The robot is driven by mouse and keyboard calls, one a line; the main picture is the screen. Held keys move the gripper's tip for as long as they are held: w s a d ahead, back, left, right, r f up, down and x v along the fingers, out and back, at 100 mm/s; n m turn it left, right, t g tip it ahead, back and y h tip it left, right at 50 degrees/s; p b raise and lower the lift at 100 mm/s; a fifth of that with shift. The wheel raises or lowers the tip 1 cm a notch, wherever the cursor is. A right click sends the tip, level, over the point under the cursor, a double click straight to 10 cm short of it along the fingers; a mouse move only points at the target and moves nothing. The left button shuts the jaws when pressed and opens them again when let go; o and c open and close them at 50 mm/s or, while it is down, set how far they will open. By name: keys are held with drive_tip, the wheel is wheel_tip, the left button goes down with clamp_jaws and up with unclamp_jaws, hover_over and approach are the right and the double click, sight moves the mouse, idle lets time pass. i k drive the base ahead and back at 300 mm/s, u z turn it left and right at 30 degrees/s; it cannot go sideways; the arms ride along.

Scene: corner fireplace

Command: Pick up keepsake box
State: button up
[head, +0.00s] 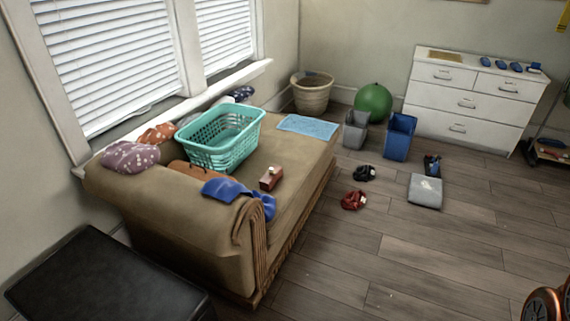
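A small reddish-brown box (270,178), which looks like the keepsake box, sits on the seat of the tan sofa (285,150). A small light patch shows on its top. It lies close to a blue cloth (240,193) draped over the sofa arm and to the right of an orange-brown item, and appears apart from both. Its top and near sides are visible. My gripper is not in view.
A teal laundry basket (222,138) stands on the sofa behind the box; a light blue cloth (308,127) lies at the sofa's far end. A black cabinet or stool (100,280) is front left. Red shoes (354,200), dark shoes (364,173) and bins are on the floor.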

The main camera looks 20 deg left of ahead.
sight(268, 180)
drive_tip(key=i, duration=2.15)
drive_tip(key=u, duration=2.65)
drive_tip(key=i, duration=0.75)
drive_tip(key=u, duration=0.85)
